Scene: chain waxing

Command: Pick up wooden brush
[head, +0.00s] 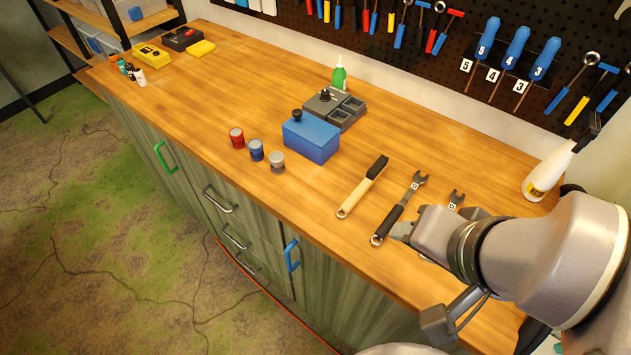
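The wooden brush (350,198) lies flat on the workbench (300,220) in the head view. Its pale wooden handle points toward the front edge and its black bristle end points toward the back. My gripper (403,232) is to the right of the brush, apart from it, near the front edge of the bench. A black-handled wrench (391,220) lies between them. The gripper's fingers are small and partly hidden by its own body, so its opening is unclear. Nothing shows held in it.
A second wrench (456,198) is partly hidden behind my gripper. A white bottle (548,175) stands at the back right. Tools hang on the pegboard (455,75).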

